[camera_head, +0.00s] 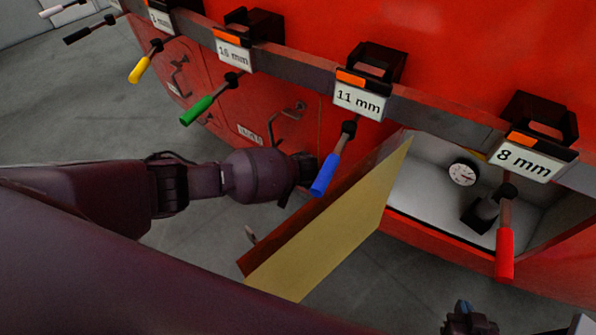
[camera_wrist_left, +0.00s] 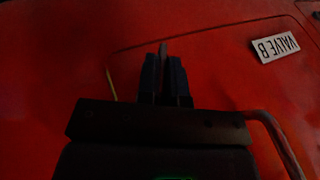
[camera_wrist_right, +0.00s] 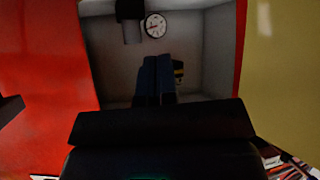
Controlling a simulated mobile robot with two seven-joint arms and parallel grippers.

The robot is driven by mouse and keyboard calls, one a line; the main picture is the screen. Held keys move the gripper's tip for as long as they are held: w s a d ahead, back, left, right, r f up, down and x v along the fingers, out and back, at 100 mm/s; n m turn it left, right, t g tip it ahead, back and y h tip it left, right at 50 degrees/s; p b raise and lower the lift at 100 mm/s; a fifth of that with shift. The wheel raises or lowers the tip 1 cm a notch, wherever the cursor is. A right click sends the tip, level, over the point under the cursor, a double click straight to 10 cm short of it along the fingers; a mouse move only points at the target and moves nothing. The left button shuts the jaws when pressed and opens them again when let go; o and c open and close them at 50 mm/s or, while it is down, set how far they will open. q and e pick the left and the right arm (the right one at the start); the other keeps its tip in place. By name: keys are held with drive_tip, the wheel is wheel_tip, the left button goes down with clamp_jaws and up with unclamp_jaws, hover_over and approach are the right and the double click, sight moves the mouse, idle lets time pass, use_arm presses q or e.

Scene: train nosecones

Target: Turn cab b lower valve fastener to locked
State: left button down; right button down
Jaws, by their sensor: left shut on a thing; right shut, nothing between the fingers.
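In the left wrist view, my left gripper (camera_wrist_left: 163,58) is shut on a thin grey piece (camera_wrist_left: 163,46), apparently the valve fastener, in front of a red hatch (camera_wrist_left: 200,75). A white label (camera_wrist_left: 277,47) reading VALVE B is on that hatch. The fingers hide most of the fastener, so I cannot tell its turn. In the head view my left arm reaches in from the left, its fingertips hidden near the blue-handled tool. My right gripper (camera_wrist_right: 157,65) is shut and empty, facing an open compartment (camera_wrist_right: 105,50); it also shows at the lower edge of the head view (camera_head: 470,320).
Tools with green (camera_head: 197,110), blue (camera_head: 325,175) and red (camera_head: 505,240) handles hang from a rail with size labels. An open hatch door (camera_head: 330,235) stands out beside the compartment. A round gauge (camera_head: 463,172) is inside. Grey floor lies free at left.

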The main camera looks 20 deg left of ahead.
use_arm(q)
drive_tip(key=shift+s+d+f+t+y, duration=0.1)
drive_tip(key=shift+t+y, duration=0.2)
drive_tip(key=shift+y, duration=0.4)
drive_tip(key=shift+m+y, duration=0.3)
drive_tip(key=shift+y, duration=0.2)
drive_tip(key=shift+f+t+y+b, duration=0.1)
drive_tip(key=shift+t+y+b, duration=0.25)
drive_tip(key=shift+t+y, duration=0.2)
drive_tip(key=shift+y, duration=0.25)
use_arm(e)
drive_tip(key=shift+s+f, duration=0.2)
drive_tip(key=shift+f, duration=0.35)
use_arm(q)
drive_tip(key=c, duration=1.3)
unclamp_jaws()
drive_tip(key=shift+o, duration=0.2)
use_arm(e)
drive_tip(key=shift+w+r, duration=0.4)
drive_tip(key=shift+w, duration=0.2)
use_arm(q)
drive_tip(key=shift+r, duration=0.2)
use_arm(e)
drive_tip(key=shift+s, duration=0.25)
